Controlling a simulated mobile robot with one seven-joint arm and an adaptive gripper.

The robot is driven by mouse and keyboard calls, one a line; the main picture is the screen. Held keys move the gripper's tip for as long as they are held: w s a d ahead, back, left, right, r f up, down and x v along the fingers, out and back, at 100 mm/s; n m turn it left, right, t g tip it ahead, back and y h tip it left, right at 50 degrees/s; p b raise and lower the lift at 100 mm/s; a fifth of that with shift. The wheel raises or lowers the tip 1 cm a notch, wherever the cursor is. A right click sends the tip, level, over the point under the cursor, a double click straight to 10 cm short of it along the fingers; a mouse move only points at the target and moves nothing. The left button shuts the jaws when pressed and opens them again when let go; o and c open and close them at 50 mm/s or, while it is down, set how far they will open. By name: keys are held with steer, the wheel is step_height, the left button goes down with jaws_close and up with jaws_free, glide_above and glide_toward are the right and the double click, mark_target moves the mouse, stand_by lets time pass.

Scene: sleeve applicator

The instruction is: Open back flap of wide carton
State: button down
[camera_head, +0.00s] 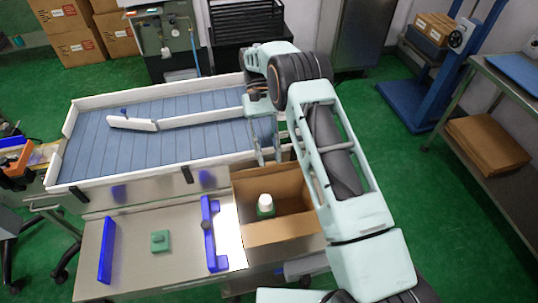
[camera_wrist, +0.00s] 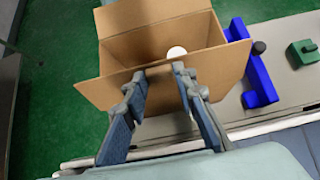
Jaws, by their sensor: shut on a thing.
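The wide brown carton (camera_head: 285,231) stands open on the metal table, with a green bottle with a white cap (camera_head: 265,204) inside. In the wrist view, the back flap (camera_wrist: 165,95) is the cardboard panel nearest the camera, and the bottle's white cap (camera_wrist: 176,52) shows beyond it. My gripper (camera_head: 268,162) is at the carton's back side. In the wrist view, my gripper (camera_wrist: 159,70) has its fingertips at the flap's top edge, spaced apart and holding the cardboard there. The exact contact is partly hidden by the fingers.
A blue-slatted conveyor (camera_head: 150,140) with white rails lies behind the carton. A blue guide bar with a dark knob (camera_head: 208,235) stands close left of the carton. A green block (camera_head: 160,240) and another blue bar (camera_head: 106,250) sit farther left, with bare table between.

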stand_by(0.4)
steer(key=c, duration=1.6)
jaws_free()
steer(key=shift+s, duration=0.1)
